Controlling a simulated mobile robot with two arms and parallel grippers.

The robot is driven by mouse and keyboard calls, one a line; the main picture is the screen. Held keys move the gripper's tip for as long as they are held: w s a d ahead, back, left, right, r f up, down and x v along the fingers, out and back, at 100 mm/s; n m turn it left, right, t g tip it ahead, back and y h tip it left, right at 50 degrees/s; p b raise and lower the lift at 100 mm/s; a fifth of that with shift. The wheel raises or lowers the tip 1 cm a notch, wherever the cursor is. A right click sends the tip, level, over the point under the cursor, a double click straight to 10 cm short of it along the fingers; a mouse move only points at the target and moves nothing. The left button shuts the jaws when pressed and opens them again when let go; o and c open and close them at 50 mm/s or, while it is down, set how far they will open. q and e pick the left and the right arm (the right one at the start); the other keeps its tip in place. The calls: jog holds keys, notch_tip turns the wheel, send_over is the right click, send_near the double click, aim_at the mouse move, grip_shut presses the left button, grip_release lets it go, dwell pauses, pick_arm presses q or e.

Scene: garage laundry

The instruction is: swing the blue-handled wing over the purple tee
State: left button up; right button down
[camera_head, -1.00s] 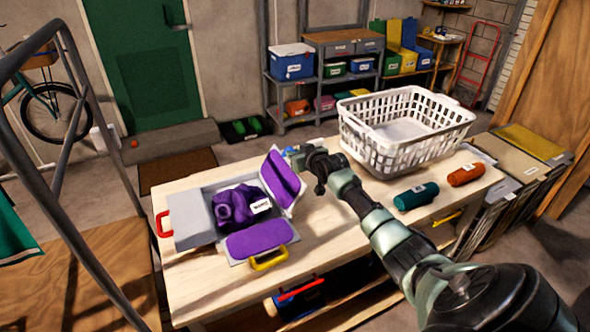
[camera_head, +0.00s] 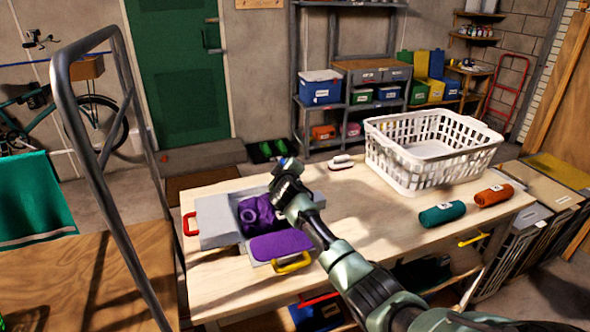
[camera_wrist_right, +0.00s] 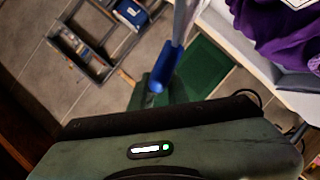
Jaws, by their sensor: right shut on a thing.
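The purple tee (camera_head: 257,213) lies bunched in the middle of a grey folding board (camera_head: 215,228). It also shows at the upper right of the right wrist view (camera_wrist_right: 280,35). My right gripper (camera_head: 284,172) is above the tee's right side. It is shut on the blue handle (camera_wrist_right: 162,72) of the wing, which shows nearly edge-on as a pale strip in the wrist view (camera_wrist_right: 184,22). In the head view my arm hides most of this wing. A purple-covered flap (camera_head: 281,245) with a yellow handle lies flat in front. My left gripper is out of view.
The board's red handle (camera_head: 189,224) is at the left. A white basket (camera_head: 430,155), a teal roll (camera_head: 442,214) and an orange roll (camera_head: 494,195) sit to the right on the table. An iron (camera_head: 342,162) stands behind. Bare tabletop lies between.

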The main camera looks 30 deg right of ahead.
jog(key=shift+w+a+f+b, duration=0.1)
jog(key=shift+a+f+b, duration=0.4)
jog(key=shift+a, duration=0.3)
jog(key=shift+f, duration=0.1)
jog(key=c, duration=1.4)
grip_release()
jog(key=shift+o, duration=0.2)
